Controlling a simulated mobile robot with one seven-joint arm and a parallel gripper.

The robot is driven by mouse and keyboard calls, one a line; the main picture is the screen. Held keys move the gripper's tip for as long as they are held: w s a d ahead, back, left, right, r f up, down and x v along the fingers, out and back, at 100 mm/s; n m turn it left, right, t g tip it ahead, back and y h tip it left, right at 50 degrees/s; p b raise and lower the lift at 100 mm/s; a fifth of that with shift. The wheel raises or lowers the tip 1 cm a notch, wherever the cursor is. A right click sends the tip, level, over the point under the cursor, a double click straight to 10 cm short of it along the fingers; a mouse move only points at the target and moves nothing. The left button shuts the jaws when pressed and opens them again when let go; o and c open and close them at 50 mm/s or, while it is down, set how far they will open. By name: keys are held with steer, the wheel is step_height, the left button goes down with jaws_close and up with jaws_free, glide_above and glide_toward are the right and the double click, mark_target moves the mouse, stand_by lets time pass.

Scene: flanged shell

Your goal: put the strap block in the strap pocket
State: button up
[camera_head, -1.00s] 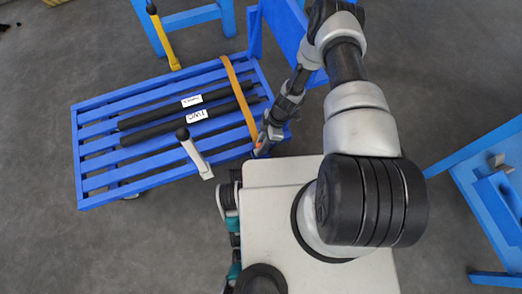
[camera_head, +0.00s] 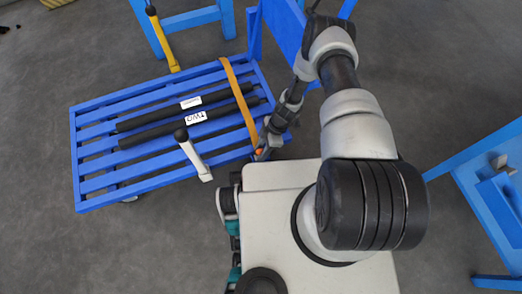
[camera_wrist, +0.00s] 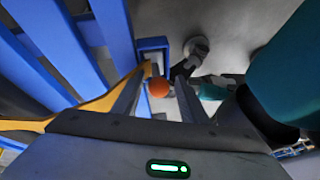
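An orange-yellow strap (camera_head: 238,100) crosses the blue slatted cart near its right end. Its lower end runs to my gripper (camera_head: 262,153) at the cart's front right edge. In the wrist view a round orange knob (camera_wrist: 158,88), apparently on the strap's end, sits between my gripper's fingers (camera_wrist: 160,80). The fingers stand apart, with a gap on the right side of the knob. The block under the knob is mostly hidden. A small blue frame (camera_wrist: 154,43), possibly the strap pocket, is just beyond the fingertips on the cart's edge.
Two black rods with white labels lie on the cart's slats (camera_head: 100,185). A white lever with a black knob (camera_head: 196,160) stands at its front edge, a yellow one (camera_head: 165,45) behind. A blue bench (camera_head: 490,200) is at the right. Grey floor is clear at the left.

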steer(key=shift+w, duration=0.15)
steer(key=p+v, duration=0.3)
steer(key=v, duration=0.9)
steer(key=shift+r, duration=0.15)
steer(key=shift+r, duration=0.1)
